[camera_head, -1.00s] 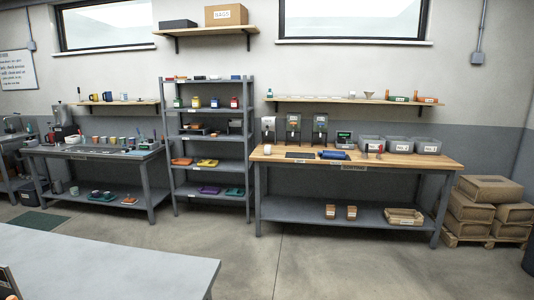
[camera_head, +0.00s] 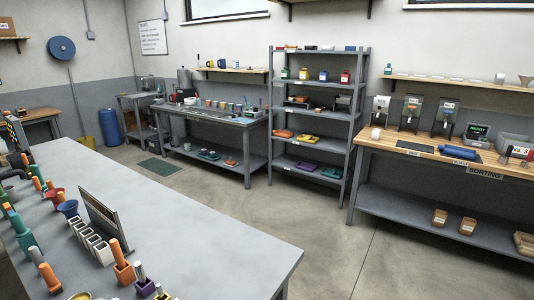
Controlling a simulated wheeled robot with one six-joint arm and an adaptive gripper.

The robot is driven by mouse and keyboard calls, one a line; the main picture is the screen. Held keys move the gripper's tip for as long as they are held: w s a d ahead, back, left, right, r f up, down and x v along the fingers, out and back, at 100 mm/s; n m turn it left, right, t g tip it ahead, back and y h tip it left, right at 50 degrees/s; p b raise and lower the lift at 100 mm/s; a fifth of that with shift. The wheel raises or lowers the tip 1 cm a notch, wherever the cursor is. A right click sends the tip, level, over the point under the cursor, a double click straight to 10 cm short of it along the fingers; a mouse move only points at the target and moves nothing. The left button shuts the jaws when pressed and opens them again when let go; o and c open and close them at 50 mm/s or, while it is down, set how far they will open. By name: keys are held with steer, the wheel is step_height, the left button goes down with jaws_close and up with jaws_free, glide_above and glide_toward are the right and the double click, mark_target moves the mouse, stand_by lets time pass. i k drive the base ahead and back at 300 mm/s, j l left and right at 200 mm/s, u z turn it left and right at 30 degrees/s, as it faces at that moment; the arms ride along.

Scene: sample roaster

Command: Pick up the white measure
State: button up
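I cannot tell for certain which thing is the white measure. A small white cup-like thing (camera_head: 376,133) stands near the left end of the wooden-topped sorting table (camera_head: 430,153). On the near grey table (camera_head: 205,232), a row of white open-topped holders (camera_head: 90,241) stands beside an upright dark panel (camera_head: 103,219). Small white things also sit on the wall shelf above the sorting table, too small to make out. My gripper is not in view.
Coloured handled tools in pots (camera_head: 122,265) crowd the near table's left part; its right part is bare. A grey shelf rack (camera_head: 320,105) and a workbench (camera_head: 215,118) stand along the back wall. The floor (camera_head: 300,213) between is clear.

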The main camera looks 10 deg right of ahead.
mark_target(376, 132)
steer(key=i+l+z, duration=0.35)
steer(key=i, duration=0.2)
steer(key=i+l+z, duration=0.3)
steer(key=i, duration=0.25)
steer(key=i+z, duration=0.35)
steer(key=i, duration=0.25)
